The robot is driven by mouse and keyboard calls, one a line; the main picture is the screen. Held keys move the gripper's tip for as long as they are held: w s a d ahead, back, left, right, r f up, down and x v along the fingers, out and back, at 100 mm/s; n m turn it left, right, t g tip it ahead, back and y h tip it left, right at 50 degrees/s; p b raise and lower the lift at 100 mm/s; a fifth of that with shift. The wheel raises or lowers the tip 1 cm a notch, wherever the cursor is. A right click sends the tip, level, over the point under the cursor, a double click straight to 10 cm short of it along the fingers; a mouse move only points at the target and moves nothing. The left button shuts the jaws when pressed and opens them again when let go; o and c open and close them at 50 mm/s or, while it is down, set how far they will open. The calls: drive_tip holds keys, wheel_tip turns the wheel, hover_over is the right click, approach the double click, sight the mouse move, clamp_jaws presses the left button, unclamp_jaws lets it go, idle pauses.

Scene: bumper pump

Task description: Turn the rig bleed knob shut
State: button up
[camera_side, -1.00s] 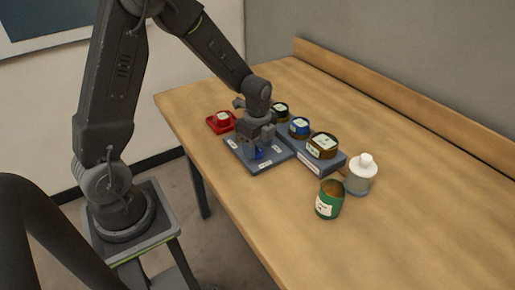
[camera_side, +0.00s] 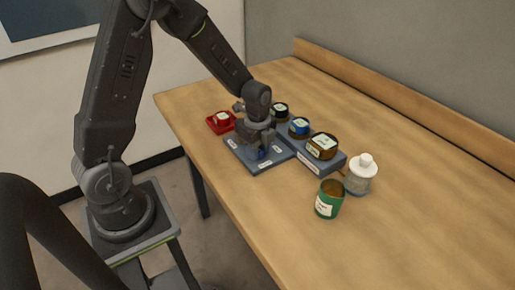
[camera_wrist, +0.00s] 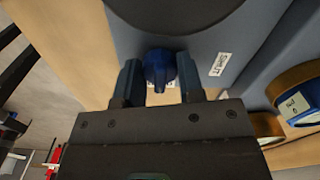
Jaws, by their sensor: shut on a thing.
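The blue bleed knob (camera_wrist: 160,68) sits on the grey-blue rig plate (camera_side: 238,153), near the plate's middle. In the wrist view it lies between the two fingers of my gripper (camera_wrist: 158,82), with its pointed end toward the gripper body. My gripper (camera_side: 263,146) reaches down over the plate and is shut on the knob. In the side view the gripper hides most of the knob. A label (camera_wrist: 220,64) reading "SHUT" is on the plate to the right of the knob in the wrist view.
A raised block with several labelled jars, one a brown jar (camera_side: 322,146), stands right of the plate. A green can (camera_side: 329,199) and a white-capped bottle (camera_side: 361,176) stand nearer. A red tray (camera_side: 218,123) is at the left. The right of the table is clear.

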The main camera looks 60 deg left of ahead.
drive_tip(key=shift+n, duration=0.3)
drive_tip(key=n, duration=0.3)
drive_tip(key=shift+n, duration=0.4)
drive_tip(key=n, duration=0.4)
drive_tip(key=shift+n, duration=0.3)
drive_tip(key=n, duration=0.8)
drive_tip(key=shift+n, duration=0.6)
drive_tip(key=o, duration=0.9)
